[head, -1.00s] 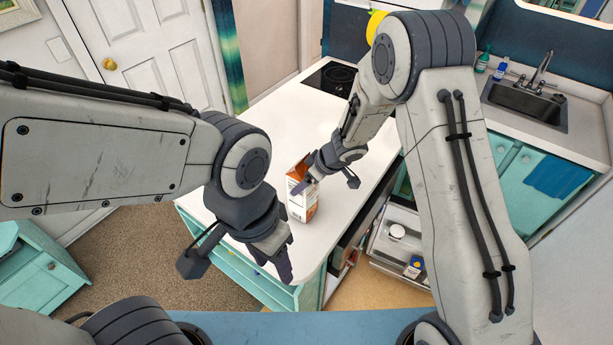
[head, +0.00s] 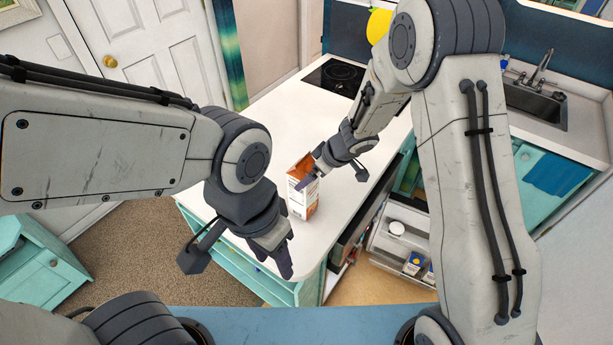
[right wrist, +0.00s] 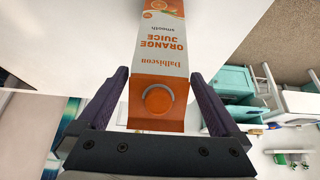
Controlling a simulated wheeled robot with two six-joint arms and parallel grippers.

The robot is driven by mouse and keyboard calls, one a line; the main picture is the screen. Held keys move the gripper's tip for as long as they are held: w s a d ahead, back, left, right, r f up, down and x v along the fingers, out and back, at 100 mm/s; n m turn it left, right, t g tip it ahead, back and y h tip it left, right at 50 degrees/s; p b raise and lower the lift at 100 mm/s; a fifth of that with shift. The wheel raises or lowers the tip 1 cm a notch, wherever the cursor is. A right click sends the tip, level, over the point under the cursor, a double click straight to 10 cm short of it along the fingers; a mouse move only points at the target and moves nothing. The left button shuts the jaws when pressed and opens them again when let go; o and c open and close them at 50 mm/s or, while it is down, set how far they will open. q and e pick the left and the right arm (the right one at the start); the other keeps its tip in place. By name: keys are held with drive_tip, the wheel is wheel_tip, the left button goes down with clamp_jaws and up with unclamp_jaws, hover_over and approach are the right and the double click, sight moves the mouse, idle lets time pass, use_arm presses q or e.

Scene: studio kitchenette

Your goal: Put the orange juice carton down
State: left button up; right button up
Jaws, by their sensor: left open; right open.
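The orange juice carton (head: 303,199) stands upright on the white countertop (head: 285,125), near its front end. In the right wrist view the carton (right wrist: 160,50) shows its orange cap and label. My right gripper (head: 312,182) is at the upper right part of the carton. Its two fingers (right wrist: 158,100) are open, one on each side of the carton top, with a gap showing on both sides. My left gripper (head: 283,262) is open and empty, in front of the counter's near edge and lower left of the carton.
A black cooktop (head: 333,77) is set in the far end of the counter. A sink (head: 535,103) is at the right. An open drawer or shelf (head: 400,238) with containers lies right of the counter. The countertop left of the carton is clear.

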drive_tip(key=s+d+r+m+t+h+p, duration=0.1)
drive_tip(key=s+d+r+t+h, duration=0.15)
drive_tip(key=r, duration=0.65)
drive_tip(key=s+d+r+m+t+h+p, duration=0.1)
drive_tip(key=s+r+m, duration=0.15)
drive_tip(key=r, duration=0.55)
drive_tip(key=s+r+g, duration=0.2)
drive_tip(key=s+g, duration=0.5)
drive_tip(key=s, duration=1.9)
drive_tip(key=shift+a, duration=0.4)
drive_tip(key=shift+s, duration=0.1)
